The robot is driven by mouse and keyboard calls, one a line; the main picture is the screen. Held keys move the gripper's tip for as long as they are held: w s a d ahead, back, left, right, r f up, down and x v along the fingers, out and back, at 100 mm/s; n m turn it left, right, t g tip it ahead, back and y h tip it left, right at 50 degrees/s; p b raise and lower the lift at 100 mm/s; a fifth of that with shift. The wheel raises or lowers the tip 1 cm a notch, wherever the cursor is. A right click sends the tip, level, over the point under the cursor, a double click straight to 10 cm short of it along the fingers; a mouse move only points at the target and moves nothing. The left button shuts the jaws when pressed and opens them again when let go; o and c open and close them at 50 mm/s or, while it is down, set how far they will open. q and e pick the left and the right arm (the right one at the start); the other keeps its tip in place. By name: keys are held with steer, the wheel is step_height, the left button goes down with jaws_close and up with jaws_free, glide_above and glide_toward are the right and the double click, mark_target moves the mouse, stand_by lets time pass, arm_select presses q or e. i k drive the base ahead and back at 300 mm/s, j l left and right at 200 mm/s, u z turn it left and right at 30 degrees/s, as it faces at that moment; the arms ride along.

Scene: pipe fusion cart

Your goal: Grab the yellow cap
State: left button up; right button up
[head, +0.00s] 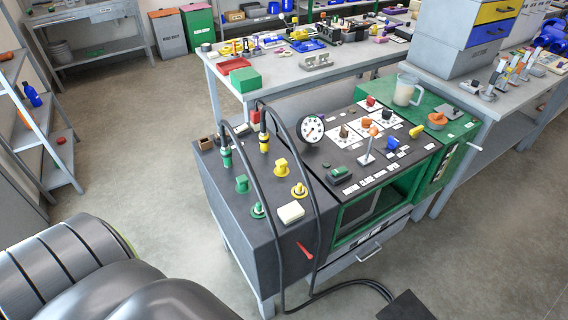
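The pipe fusion cart (232,207) stands in the middle of the head view with a dark top. A yellow cap-like piece (281,166) sits upright on its left part. A second yellow piece with a round flange (299,190) is just below and right of it. I cannot tell for sure which of the two is the yellow cap. A green cap-like piece (242,184) and a green flanged piece (258,209) stand to their left. Neither of my grippers is in view.
Black cables run from green (226,157) and yellow (264,143) connectors, arching over the cart top near the yellow pieces. A gauge (311,128) stands behind. Floor left of the cart is clear.

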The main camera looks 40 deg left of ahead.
mark_target(282, 163)
steer(key=i+u, duration=0.1)
steer(key=u, duration=0.95)
steer(key=i+l+u, duration=0.3)
steer(key=l+u, duration=0.25)
steer(key=l, duration=0.15)
steer(key=i+l+u, duration=0.15)
steer(key=l+u, duration=0.15)
steer(key=l, duration=0.15)
steer(key=i+l+u, duration=0.1)
steer(key=l+u, duration=0.45)
steer(key=l, duration=0.3)
